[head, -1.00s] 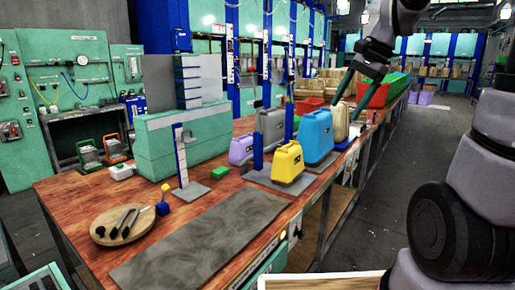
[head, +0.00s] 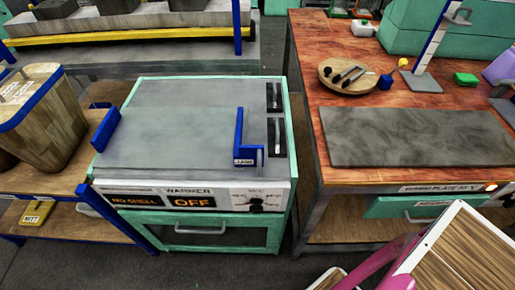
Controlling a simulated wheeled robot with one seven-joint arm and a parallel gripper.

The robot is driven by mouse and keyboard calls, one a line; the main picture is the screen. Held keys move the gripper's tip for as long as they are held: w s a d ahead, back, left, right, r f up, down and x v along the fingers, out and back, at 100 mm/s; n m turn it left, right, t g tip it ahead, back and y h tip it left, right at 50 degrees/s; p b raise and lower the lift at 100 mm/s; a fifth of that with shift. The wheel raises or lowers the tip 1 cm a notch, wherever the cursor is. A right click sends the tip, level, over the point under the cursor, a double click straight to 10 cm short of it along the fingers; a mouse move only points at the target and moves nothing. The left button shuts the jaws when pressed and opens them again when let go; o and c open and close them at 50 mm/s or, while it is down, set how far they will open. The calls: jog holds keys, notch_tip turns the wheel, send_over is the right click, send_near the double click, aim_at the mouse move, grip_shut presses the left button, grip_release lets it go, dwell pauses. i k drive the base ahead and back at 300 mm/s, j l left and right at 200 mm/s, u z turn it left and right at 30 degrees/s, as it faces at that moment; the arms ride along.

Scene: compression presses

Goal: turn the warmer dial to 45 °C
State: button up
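The warmer (head: 198,135) is a low grey-topped unit with a teal frame, left of the wooden bench. Its front panel (head: 190,195) carries the label "WARMER" and a display (head: 193,202) reading "OFF" in orange. Another display (head: 138,201) beside it reads "NO SHELL". The dial (head: 255,206) is a small dark knob at the right end of the panel, with scale marks around it too small to read. My gripper does not show in the current head view.
A blue bracket (head: 240,140) stands on the warmer top. A wooden bench (head: 306,120) with a grey plate (head: 415,137) stands to the right. Dark floor shows in front of the warmer.

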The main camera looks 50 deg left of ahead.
aim_at(256, 207)
jog(key=u, duration=2.75)
jog(key=k+l, duration=0.1)
jog(key=k, duration=0.4)
